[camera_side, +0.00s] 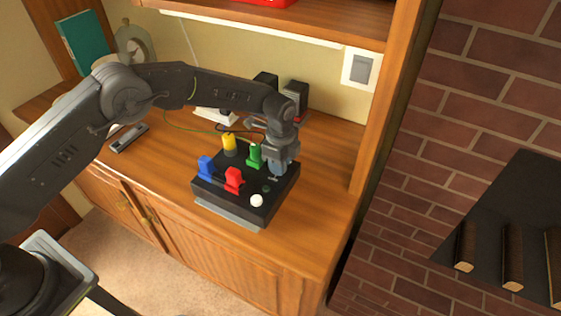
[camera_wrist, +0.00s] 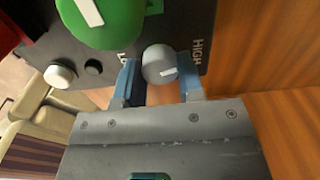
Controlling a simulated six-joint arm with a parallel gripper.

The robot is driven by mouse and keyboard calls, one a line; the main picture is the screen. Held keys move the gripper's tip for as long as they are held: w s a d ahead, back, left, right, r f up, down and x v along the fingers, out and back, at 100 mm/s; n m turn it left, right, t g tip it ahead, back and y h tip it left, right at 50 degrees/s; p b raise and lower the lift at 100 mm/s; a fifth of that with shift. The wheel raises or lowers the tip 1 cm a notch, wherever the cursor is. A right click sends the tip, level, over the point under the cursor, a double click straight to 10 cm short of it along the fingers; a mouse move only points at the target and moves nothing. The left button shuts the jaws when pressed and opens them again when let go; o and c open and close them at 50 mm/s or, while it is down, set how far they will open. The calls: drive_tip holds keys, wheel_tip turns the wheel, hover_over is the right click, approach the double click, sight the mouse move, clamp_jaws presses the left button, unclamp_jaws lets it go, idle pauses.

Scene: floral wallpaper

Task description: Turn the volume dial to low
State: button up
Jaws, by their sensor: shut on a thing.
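The volume dial is a small grey round knob (camera_wrist: 156,60) in the wrist view, on a black control box. Its white mark points to the right, on the side of the printed word HIGH (camera_wrist: 198,50). A second label, partly hidden, is on the dial's left. My gripper (camera_wrist: 160,78) has its two blue fingers on either side of the dial and is shut on it. In the side view my gripper (camera_side: 277,172) reaches down onto the right side of the control box (camera_side: 222,197) and hides the dial.
The box also carries a blue (camera_side: 206,166), a red (camera_side: 234,180), a green (camera_side: 254,155) and a yellow control (camera_side: 229,142), plus a white knob (camera_side: 257,201). The wooden counter (camera_side: 310,215) is clear to the right. A shelf (camera_side: 300,22) hangs above.

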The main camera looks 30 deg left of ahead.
drive_tip(key=n, duration=0.4)
drive_tip(key=shift+n, duration=0.3)
drive_tip(key=n, duration=0.3)
drive_tip(key=shift+n, duration=0.3)
drive_tip(key=n, duration=0.4)
drive_tip(key=shift+n, duration=0.3)
drive_tip(key=n, duration=0.3)
drive_tip(key=shift+a+n, duration=0.1)
drive_tip(key=shift+n, duration=0.2)
drive_tip(key=n, duration=0.4)
drive_tip(key=shift+n, duration=0.3)
drive_tip(key=n, duration=0.3)
drive_tip(key=shift+n, duration=0.3)
drive_tip(key=n, duration=0.4)
drive_tip(key=shift+n, duration=2)
